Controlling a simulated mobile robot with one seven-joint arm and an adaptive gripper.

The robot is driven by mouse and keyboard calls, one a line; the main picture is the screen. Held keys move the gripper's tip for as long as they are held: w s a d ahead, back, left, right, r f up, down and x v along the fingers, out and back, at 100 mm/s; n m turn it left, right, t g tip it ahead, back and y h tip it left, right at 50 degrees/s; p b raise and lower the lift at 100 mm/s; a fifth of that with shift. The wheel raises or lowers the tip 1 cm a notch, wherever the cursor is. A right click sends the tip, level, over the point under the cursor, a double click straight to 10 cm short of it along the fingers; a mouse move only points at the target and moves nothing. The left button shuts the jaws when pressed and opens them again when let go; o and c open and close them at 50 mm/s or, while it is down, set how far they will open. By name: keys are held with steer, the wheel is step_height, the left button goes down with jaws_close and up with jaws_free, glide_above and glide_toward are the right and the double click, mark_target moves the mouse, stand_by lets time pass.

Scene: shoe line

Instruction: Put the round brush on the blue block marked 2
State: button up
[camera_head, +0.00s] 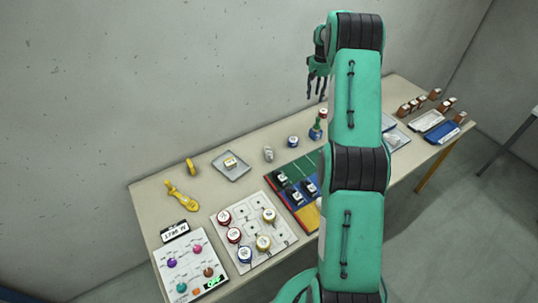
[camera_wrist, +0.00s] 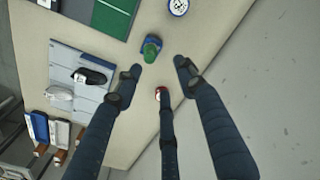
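My gripper (camera_head: 317,92) is raised over the back of the table, fingers spread and empty. In the wrist view my gripper (camera_wrist: 158,75) shows its fingers apart. Beyond the fingertips stands a small blue base with a green knob-like piece (camera_wrist: 151,48) on it; it also shows in the head view (camera_head: 315,130). A small reddish-brown round piece with a white top (camera_head: 323,113) stands behind it, partly hidden by a finger in the wrist view (camera_wrist: 162,92). I cannot tell for certain which piece is the round brush. No mark 2 is readable on any blue block.
A blue piece with a white face (camera_head: 293,141) and a grey piece (camera_head: 268,154) stand left of the green one. A striped board with dark shoes (camera_head: 283,170) lies in front. Brown labelled pieces (camera_head: 420,101) and a blue tray (camera_head: 441,133) are at right.

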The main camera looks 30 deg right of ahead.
steer(key=s+a+r+n+t, duration=0.1)
steer(key=s+a+r, duration=0.1)
steer(key=a+r, duration=1.65)
steer(key=s+a+r+t, duration=0.1)
steer(key=s+a+r, duration=0.3)
steer(key=a+r, duration=0.25)
steer(key=s+a+r, duration=0.5)
steer(key=a, duration=0.3)
steer(key=s+a+r+n+t, duration=0.1)
steer(key=s+a+r, duration=0.2)
steer(key=s+a, duration=0.45)
steer(key=s+a+r+n+t, duration=0.1)
steer(key=s+a+r, duration=0.1)
steer(key=s+a, duration=0.6)
steer(key=s+a+f, duration=0.2)
steer(key=s+a, duration=0.2)
steer(key=s, duration=0.5)
steer(key=s+a+f+n+t, duration=0.1)
steer(key=s+a+f, duration=0.2)
steer(key=s, duration=0.6)
steer(key=shift+s+a, duration=0.25)
steer(key=shift+a, duration=0.1)
